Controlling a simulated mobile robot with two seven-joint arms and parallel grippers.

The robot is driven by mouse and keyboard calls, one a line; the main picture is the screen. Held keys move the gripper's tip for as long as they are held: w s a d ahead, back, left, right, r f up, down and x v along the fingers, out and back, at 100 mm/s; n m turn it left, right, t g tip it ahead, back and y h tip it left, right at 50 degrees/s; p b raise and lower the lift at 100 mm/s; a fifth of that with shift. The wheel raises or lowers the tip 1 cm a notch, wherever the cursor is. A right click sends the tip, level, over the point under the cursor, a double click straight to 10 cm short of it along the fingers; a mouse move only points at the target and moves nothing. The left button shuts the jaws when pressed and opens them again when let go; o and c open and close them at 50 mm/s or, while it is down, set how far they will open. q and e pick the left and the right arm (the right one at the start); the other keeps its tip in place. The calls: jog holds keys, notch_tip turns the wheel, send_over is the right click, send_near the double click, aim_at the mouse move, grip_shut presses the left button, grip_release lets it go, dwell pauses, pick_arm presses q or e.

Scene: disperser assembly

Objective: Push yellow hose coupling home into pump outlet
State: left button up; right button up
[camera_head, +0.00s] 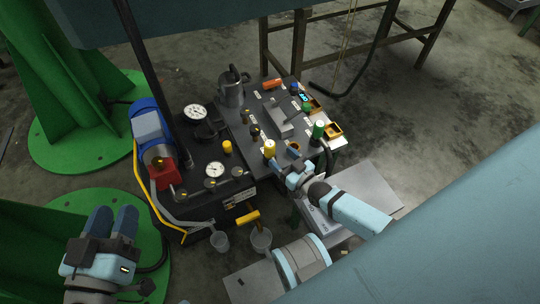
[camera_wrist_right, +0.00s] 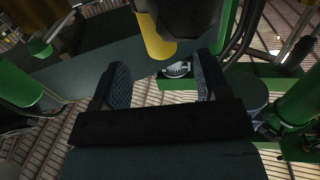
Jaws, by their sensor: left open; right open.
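A yellow-topped cylindrical part (camera_head: 269,149) stands upright at the front edge of the dark bench; I cannot tell for sure that it is the hose coupling. My right gripper (camera_head: 284,163) is beside it, just to its right, and its jaws are largely hidden there. In the right wrist view the gripper (camera_wrist_right: 163,85) is open and empty, with a yellow part (camera_wrist_right: 157,40) under a dark body beyond the fingertips, apart from them. My left gripper (camera_head: 112,222) is open and empty at the lower left, away from the bench. I cannot make out the pump outlet.
Another yellow cap (camera_head: 227,147) and a green-and-white cylinder (camera_head: 318,130) stand nearby. Clear cups (camera_head: 261,239) and a yellow handle (camera_head: 246,217) are in front. Green pillars stand left.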

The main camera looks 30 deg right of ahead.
aim_at(273, 151)
jog(key=b+x, duration=0.2)
jog(key=x, duration=0.3)
jog(key=shift+f, duration=0.15)
jog(key=shift+w+a, duration=0.15)
jog(key=shift+w, duration=0.45)
pick_arm(q)
notch_tip(273, 151, down, 3)
jog(key=shift+w+r+m+g, duration=0.1)
jog(key=shift+m+g, duration=0.2)
jog(key=shift+g, duration=0.2)
pick_arm(e)
grip_shut()
